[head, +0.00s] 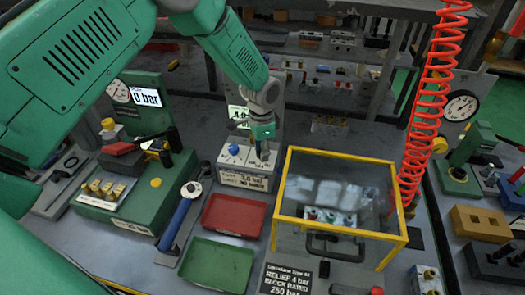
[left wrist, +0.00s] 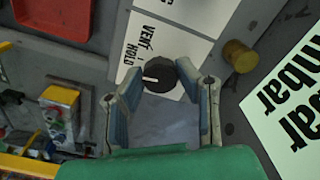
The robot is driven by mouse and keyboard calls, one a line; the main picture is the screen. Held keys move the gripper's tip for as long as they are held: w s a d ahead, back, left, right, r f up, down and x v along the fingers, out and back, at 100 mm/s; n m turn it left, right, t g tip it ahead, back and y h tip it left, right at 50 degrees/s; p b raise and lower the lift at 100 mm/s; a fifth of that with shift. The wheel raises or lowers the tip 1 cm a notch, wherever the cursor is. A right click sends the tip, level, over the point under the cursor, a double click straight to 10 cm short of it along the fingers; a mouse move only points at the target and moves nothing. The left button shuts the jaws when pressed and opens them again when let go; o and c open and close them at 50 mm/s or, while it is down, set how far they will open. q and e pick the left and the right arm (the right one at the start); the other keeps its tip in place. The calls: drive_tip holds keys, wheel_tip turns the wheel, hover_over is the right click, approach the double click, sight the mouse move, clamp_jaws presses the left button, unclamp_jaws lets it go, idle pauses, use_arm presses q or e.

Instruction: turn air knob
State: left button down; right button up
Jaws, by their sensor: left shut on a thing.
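A black round knob (left wrist: 160,76) with a white pointer mark sits on a white label panel, beside lettering that seems to read "VENT" and "HOLD". My left gripper (left wrist: 160,82) is shut on this knob, with one finger on each side of it. In the head view my left gripper (head: 263,152) reaches down onto the right part of a white-topped valve block (head: 241,179). The gripper hides most of the knob there. A blue knob (head: 234,149) shows on the left of the same block. My right gripper does not show.
A yellow-framed clear box (head: 345,225) stands close to the right of the block. A red tray (head: 234,215) and a green tray (head: 216,264) lie in front. A green gauge block (head: 140,195) stands left. A red coiled hose (head: 428,90) hangs at right.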

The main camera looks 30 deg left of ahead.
use_arm(q)
drive_tip(key=shift+a+r+m, duration=0.1)
drive_tip(key=shift+m, duration=0.4)
drive_tip(key=shift+w, duration=0.1)
drive_tip(key=c, duration=1.2)
unclamp_jaws()
wheel_tip(320, 180, up, 12)
drive_tip(key=shift+f, duration=0.1)
